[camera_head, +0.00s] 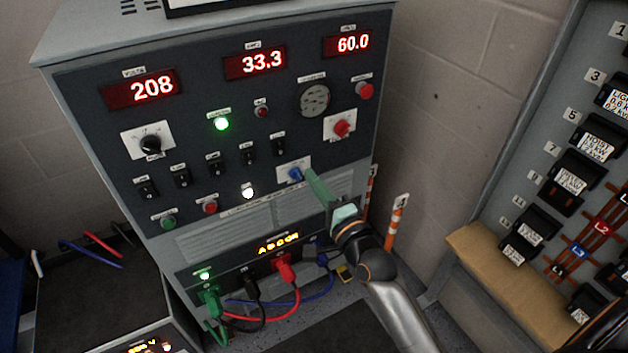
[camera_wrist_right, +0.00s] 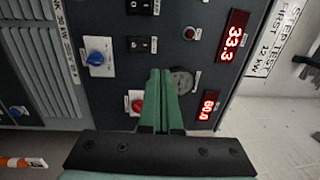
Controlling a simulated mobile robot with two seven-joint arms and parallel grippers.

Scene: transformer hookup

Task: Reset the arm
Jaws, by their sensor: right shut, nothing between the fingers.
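My right gripper (camera_head: 312,178) has green fingers and reaches up from the lower right in front of the grey power cabinet (camera_head: 235,205). Its fingertips are close to a blue knob (camera_head: 295,174) on a white plate; I cannot tell whether they touch it in the head view. In the right wrist view the fingers (camera_wrist_right: 161,73) are pressed together with nothing between them. There the blue knob (camera_wrist_right: 96,58) is left of the fingers, apart from them. A red knob (camera_wrist_right: 137,103) shows partly behind them. My left gripper is not in view.
Red displays (camera_head: 255,62) read 208, 33.3 and 60.0. Green, black, red and blue cables (camera_head: 283,270) plug into the cabinet's lower front. A breaker panel (camera_head: 570,170) is at far right, a dark-topped unit (camera_head: 90,300) at lower left.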

